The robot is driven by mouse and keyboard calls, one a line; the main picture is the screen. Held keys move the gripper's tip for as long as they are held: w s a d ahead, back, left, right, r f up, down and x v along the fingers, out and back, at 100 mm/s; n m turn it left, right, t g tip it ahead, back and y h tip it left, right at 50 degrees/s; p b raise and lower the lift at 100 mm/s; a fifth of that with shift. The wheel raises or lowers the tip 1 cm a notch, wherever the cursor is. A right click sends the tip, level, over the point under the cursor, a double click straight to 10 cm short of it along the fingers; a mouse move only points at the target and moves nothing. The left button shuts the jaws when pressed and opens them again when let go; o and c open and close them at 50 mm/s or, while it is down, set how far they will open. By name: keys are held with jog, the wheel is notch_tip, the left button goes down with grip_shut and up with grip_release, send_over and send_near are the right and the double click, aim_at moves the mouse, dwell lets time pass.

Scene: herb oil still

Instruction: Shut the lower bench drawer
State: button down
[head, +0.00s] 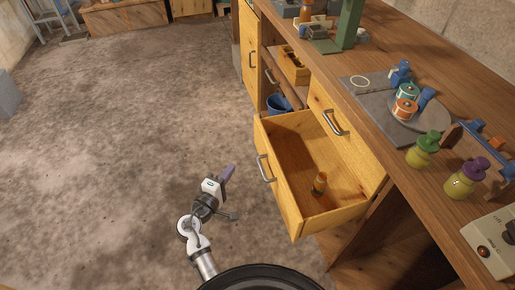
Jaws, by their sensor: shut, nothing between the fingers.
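The lower bench drawer (286,196) is pulled well out from the bench, a yellow wooden box with a metal bar handle (265,168) on its front. A small amber bottle (319,183) stands inside it near the front right. Another drawer front (347,140) with a metal handle sits flush in the bench above it. My gripper (229,171) is shut and empty. It is over the floor to the left of the open drawer's front, with a visible gap to the handle. Its height relative to the handle is hard to judge.
The bench top (385,60) holds several jars and bottles, a grey mat and a control box (492,242). A blue bucket (279,103) sits in the open shelf just beyond the drawer. The concrete floor (130,150) to the left is clear.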

jog(key=s+h, duration=0.1)
jog(key=p, duration=0.3)
send_near(266, 145)
jog(key=w, duration=0.6)
jog(key=shift+d+r+p, duration=0.25)
jog(key=shift+d+p, duration=0.15)
jog(key=shift+d, duration=0.75)
jog(key=shift+d, duration=0.1)
jog(key=shift+w+d, duration=0.15)
jog(key=shift+d, duration=0.3)
jog(key=w+d+b, duration=0.1)
jog(key=w+d, duration=0.1)
jog(key=d, duration=0.6)
jog(key=w+d, duration=0.3)
jog(key=d, duration=0.4)
jog(key=shift+d+b, duration=0.35)
jog(key=shift+w, duration=0.1)
